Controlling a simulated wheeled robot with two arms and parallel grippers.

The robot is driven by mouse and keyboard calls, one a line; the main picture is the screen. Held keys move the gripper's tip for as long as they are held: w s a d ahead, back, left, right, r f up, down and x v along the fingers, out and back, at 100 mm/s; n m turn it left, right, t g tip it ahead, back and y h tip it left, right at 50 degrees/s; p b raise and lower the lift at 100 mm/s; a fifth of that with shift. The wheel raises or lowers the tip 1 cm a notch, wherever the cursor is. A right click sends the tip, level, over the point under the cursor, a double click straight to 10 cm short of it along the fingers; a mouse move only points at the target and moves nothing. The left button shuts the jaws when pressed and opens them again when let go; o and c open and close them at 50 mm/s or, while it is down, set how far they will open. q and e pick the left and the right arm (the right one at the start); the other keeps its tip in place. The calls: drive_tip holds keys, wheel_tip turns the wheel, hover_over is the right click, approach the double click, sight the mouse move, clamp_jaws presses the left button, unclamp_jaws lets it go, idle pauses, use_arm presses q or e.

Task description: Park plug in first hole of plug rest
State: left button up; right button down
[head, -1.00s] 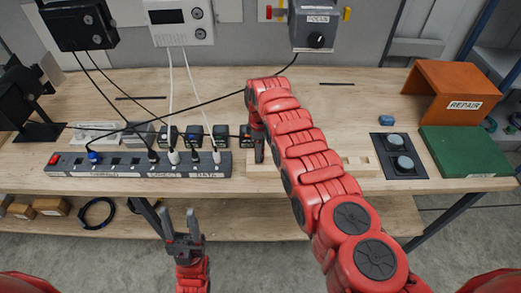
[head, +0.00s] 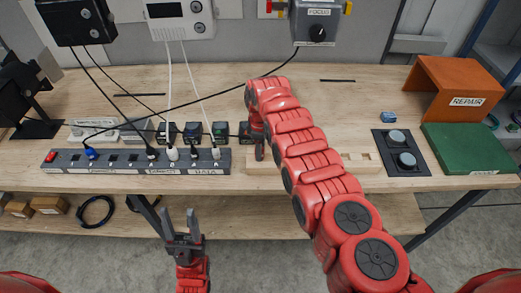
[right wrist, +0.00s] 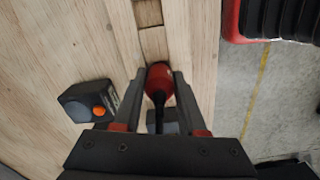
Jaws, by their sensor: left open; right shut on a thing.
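My right gripper (right wrist: 158,82) is shut on a red plug (right wrist: 159,76) with a black cable end. The plug is over the wooden plug rest (right wrist: 178,35), in line with its row of square recesses. I cannot tell whether its tip is inside a hole. In the head view my right gripper (head: 259,150) is at the left end of the plug rest (head: 350,168); my arm hides the rest's middle and the plug is not clear there. My left gripper (head: 181,222) is open and empty, in front of the bench's front edge.
A power strip (head: 120,170) with several plugs lies left of the rest. Small dark boxes (head: 193,132) stand behind it. A black cable (head: 215,95) crosses the bench from the FOCUS box (head: 318,22). A dark panel with two round pads (head: 401,152) lies to the right.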

drive_tip(key=shift+c, duration=1.9)
unclamp_jaws()
drive_tip(key=shift+r, duration=0.1)
